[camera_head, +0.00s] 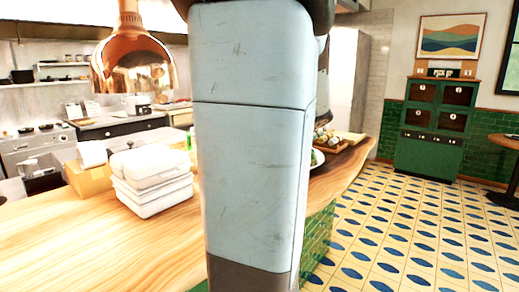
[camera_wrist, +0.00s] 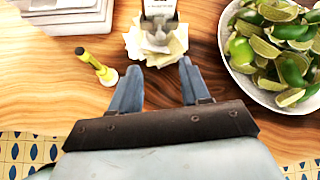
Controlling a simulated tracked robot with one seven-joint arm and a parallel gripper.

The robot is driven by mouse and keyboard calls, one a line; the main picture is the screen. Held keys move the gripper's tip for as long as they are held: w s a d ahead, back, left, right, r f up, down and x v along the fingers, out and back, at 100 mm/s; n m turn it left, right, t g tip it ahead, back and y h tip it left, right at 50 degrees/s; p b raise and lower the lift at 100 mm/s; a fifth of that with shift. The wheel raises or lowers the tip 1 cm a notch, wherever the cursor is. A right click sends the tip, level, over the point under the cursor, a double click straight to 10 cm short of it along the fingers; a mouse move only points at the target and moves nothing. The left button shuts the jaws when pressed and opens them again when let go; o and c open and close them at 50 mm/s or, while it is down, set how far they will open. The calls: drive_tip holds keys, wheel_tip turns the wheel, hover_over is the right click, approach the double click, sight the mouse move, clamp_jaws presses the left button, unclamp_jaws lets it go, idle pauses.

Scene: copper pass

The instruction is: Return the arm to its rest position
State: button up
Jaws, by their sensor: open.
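My gripper (camera_wrist: 160,90) shows in the wrist view with its two blue-grey fingers spread apart and nothing between them. It is over the front edge of the wooden counter (camera_wrist: 60,98). A metal holder (camera_wrist: 158,30) with pale paper sheets stands just beyond the fingertips, and I see no contact. In the head view, a pale blue link of my arm (camera_head: 250,150) stands upright across the middle and hides part of the counter (camera_head: 110,245). My gripper is not visible in the head view.
White stacked containers (camera_head: 152,180) stand on the counter under a copper lamp (camera_head: 133,62). A green pick-up cabinet (camera_head: 435,125) stands at right. The tiled floor (camera_head: 400,235) is clear.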

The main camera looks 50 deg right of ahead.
drive_tip(key=shift+a, duration=0.1)
idle(0.4)
drive_tip(key=w+a+n+g+y, duration=0.15)
drive_tip(key=a+n+g, duration=0.25)
drive_tip(key=a+n, duration=1.45)
drive_tip(key=s+a+f+n+h, duration=0.1)
drive_tip(key=s+a+n, duration=0.3)
drive_tip(key=a+n, duration=0.3)
drive_tip(key=s+a+f+n, duration=0.1)
drive_tip(key=s+a+n, duration=0.4)
drive_tip(key=a+n, duration=0.2)
drive_tip(key=shift+a+n+g+h, duration=0.35)
drive_tip(key=shift+a+g, duration=0.05)
drive_tip(key=shift+a, duration=0.5)
